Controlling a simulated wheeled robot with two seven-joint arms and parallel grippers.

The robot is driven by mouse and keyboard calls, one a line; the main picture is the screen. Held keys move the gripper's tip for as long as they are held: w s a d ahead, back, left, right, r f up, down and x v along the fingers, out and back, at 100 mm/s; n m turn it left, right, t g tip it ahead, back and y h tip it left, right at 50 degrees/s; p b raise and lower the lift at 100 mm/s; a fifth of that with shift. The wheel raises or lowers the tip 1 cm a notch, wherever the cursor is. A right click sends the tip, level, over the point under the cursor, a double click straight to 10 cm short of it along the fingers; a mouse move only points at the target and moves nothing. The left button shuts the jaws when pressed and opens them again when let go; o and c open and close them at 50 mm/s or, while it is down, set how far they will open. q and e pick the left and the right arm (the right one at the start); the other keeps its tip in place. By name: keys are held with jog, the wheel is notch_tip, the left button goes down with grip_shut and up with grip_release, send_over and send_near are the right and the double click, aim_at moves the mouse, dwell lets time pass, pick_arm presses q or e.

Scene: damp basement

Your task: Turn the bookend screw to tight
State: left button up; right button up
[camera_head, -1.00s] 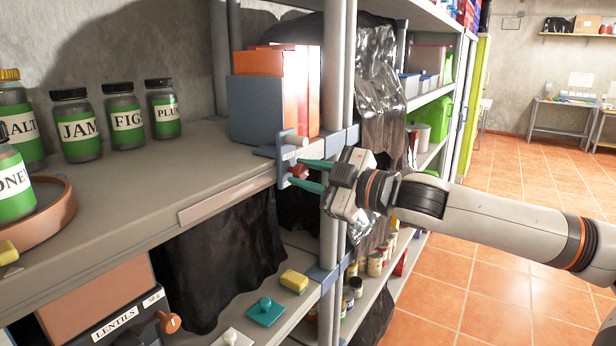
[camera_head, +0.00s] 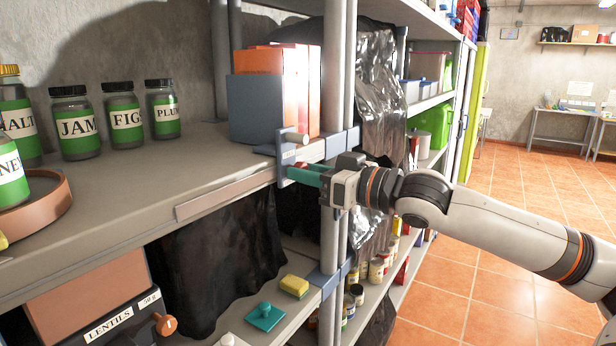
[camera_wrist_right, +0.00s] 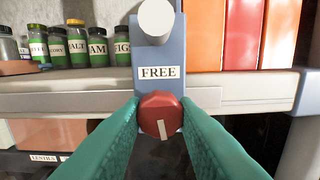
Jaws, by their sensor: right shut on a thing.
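The blue bookend (camera_head: 262,112) stands on the upper shelf against orange-red boxes, and its clamp plate (camera_wrist_right: 158,50) hangs over the shelf's front edge. The plate carries a label reading FREE (camera_wrist_right: 159,72) and a pale round peg (camera_wrist_right: 156,18). Below the label is the red screw knob (camera_wrist_right: 161,117), with a white mark pointing down. The knob is mostly hidden in the head view. My right gripper (camera_head: 302,174) is shut on the knob, with one teal finger on each side in the right wrist view (camera_wrist_right: 160,122). My left gripper is out of view.
Labelled jars (camera_head: 124,117) and a round brown tray (camera_head: 42,203) stand on the upper shelf. A grey post (camera_head: 335,110) rises close beside my right gripper. A yellow sponge (camera_head: 294,286) and a teal knobbed piece (camera_head: 265,316) lie on the lower shelf.

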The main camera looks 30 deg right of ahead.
jog(key=shift+f+m, duration=0.1)
jog(key=shift+m, duration=0.5)
jog(key=o, duration=1)
jog(key=b+v, duration=0.3)
jog(key=v, duration=0.9)
dwell(0.4)
